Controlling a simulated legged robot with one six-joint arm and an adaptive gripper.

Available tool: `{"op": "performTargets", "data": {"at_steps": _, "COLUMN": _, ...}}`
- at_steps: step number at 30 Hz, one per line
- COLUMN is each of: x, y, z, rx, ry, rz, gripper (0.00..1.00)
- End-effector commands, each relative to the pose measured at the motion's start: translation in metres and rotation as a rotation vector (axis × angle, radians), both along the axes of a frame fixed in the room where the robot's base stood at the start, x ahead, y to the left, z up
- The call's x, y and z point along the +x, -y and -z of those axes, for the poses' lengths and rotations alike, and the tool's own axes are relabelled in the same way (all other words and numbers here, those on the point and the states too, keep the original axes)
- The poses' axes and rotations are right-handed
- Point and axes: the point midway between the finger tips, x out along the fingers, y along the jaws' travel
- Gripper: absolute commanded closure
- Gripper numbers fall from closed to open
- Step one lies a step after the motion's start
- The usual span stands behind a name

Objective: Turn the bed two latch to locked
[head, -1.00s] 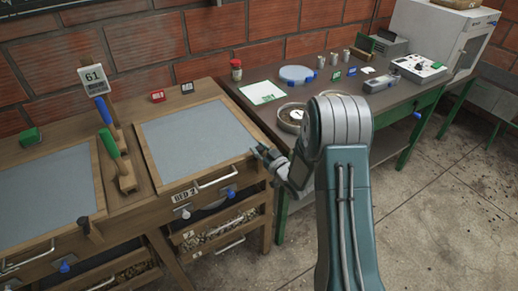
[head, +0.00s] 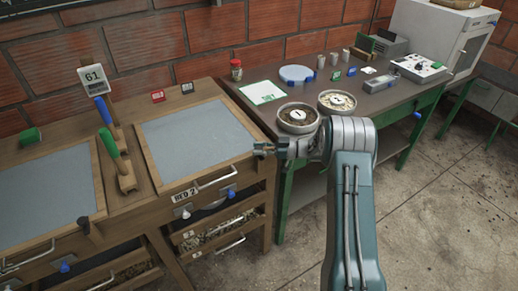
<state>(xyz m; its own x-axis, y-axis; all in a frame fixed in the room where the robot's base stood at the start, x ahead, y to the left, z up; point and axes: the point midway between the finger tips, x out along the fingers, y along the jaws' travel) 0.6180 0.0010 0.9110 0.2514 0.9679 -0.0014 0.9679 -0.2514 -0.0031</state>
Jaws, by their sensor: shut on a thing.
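The bed two box, labelled "BED 2" (head: 184,195), has a grey framed lid (head: 195,140) lying flat on top. My gripper (head: 260,149) is at the lid's right front corner, its fingers pointing left. It is shut on what appears to be the bed two latch, which the fingers almost wholly hide. I cannot read the latch's angle. A similar dark latch (head: 83,224) shows at the right front corner of the left bed's lid.
The dark table (head: 370,97) to the right holds two round dishes (head: 298,117). Open floor lies in front.

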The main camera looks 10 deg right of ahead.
Motion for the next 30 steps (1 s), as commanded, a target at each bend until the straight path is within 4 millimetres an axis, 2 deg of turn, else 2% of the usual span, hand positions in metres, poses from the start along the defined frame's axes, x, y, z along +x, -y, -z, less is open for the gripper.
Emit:
{"op": "performTargets", "data": {"at_steps": 12, "x": 0.0025, "y": 0.0002, "z": -0.0015, "rx": 0.000, "ry": 0.007, "rz": -0.167, "gripper": 1.00}}
{"op": "performTargets", "data": {"at_steps": 28, "x": 0.0028, "y": 0.0004, "z": -0.0022, "rx": 0.000, "ry": 0.008, "rz": -0.184, "gripper": 1.00}}
{"op": "performTargets", "data": {"at_steps": 29, "x": 0.0029, "y": 0.0004, "z": -0.0023, "rx": 0.000, "ry": 0.008, "rz": -0.184, "gripper": 0.49}}
{"op": "performTargets", "data": {"at_steps": 30, "x": 0.0028, "y": 0.0005, "z": -0.0023, "rx": 0.000, "ry": 0.008, "rz": -0.185, "gripper": 0.31}}
